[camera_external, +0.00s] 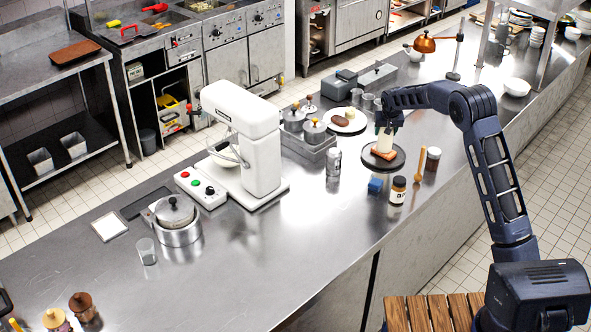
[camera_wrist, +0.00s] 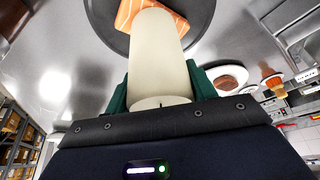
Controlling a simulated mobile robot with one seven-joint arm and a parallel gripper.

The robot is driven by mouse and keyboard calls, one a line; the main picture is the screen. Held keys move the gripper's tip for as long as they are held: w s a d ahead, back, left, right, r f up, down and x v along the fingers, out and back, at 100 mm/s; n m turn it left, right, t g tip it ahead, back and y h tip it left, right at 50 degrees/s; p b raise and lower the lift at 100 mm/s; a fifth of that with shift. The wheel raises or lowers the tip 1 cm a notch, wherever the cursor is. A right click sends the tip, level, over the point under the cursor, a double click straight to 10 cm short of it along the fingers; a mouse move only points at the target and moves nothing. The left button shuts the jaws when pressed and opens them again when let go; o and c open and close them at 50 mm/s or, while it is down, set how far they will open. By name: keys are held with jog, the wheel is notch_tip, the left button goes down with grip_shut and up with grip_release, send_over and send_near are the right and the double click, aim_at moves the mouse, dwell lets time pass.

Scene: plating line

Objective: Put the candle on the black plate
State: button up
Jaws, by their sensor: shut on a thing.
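The candle (camera_external: 384,142) is a pale cream cylinder, upright in the external view. My gripper (camera_external: 388,122) is shut on it from above. In the wrist view the candle (camera_wrist: 157,55) fills the space between my green finger pads. The black plate (camera_external: 399,162) lies on the steel counter below the candle, with an orange salmon piece (camera_external: 377,154) on it. The candle's lower end is over the plate and in front of or above the salmon; I cannot tell whether it touches. The wrist view also shows the plate's dark rim (camera_wrist: 98,22).
A white plate (camera_external: 358,126) with food lies behind.

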jog(key=shift+f, duration=0.1)
jog(key=o, duration=1.2)
jog(key=v, duration=1.2)
